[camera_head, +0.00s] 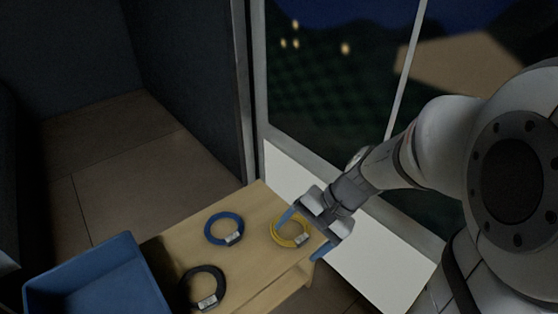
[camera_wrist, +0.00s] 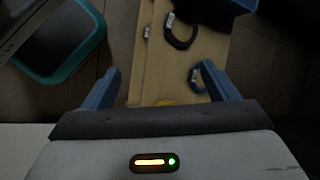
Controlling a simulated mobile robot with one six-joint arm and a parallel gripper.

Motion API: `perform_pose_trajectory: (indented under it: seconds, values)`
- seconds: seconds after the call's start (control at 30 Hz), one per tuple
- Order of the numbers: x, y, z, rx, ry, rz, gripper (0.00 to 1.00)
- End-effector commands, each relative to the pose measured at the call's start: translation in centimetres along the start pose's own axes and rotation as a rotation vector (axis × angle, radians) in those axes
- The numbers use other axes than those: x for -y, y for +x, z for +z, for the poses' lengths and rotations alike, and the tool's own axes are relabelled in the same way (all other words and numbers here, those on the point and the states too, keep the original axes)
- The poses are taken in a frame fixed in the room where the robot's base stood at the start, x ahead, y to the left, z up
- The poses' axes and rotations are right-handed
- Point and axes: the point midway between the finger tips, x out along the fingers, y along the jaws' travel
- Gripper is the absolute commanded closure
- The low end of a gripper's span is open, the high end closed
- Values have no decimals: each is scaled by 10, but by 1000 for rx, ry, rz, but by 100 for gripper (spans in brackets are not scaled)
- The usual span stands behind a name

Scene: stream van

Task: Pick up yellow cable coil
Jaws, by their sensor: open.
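The yellow cable coil (camera_head: 291,231) lies flat on the right part of a low wooden table, with a small pale tag on its lower right side. In the wrist view only a thin edge of the yellow coil (camera_wrist: 165,102) shows above the gripper body; the rest is hidden. My gripper (camera_head: 306,233) is open and empty, with blue fingers spread wide. It appears above the coil, and one finger covers part of the coil's edge in the head view. The fingers (camera_wrist: 163,84) also show in the wrist view, one on each side of the coil.
A blue cable coil (camera_head: 224,229) and a black cable coil (camera_head: 204,288) lie on the wooden table (camera_head: 262,198) to the left. A blue bin (camera_head: 85,268) stands at the table's left. A window and pale sill (camera_head: 365,274) run along the right.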

Motion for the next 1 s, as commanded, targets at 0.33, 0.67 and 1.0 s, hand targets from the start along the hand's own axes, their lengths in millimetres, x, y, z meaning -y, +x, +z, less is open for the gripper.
perform_pose_trajectory:
  seconds: [0.33, 0.67, 1.0]
  values:
    - [-21, 151, -148, 221, 786, -540, 0]
    - [-106, 239, -292, 188, 1384, -947, 0]
    - [-123, 264, -329, 152, 1513, -1038, 0]
